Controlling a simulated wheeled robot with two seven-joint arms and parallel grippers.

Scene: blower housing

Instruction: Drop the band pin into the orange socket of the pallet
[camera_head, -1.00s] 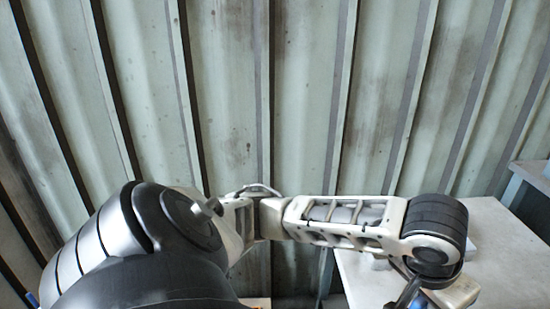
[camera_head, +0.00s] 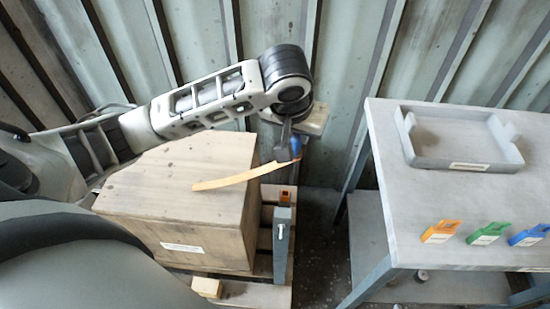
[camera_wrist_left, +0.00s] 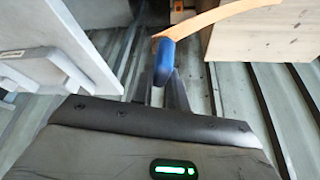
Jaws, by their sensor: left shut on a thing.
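In the left wrist view the blue grip (camera_wrist_left: 164,62) sits at my fingertips (camera_wrist_left: 166,88), with the orange band (camera_wrist_left: 215,18) running to the upper right. My right gripper is out of view.
A wooden crate (camera_head: 180,220) stands on the pallet, left of the post. To the right, a grey table (camera_head: 400,200) carries a grey tray (camera_head: 460,165) and orange (camera_head: 440,231), green (camera_head: 488,233) and blue (camera_head: 528,235) labelled pieces. A gap separates pallet and table.

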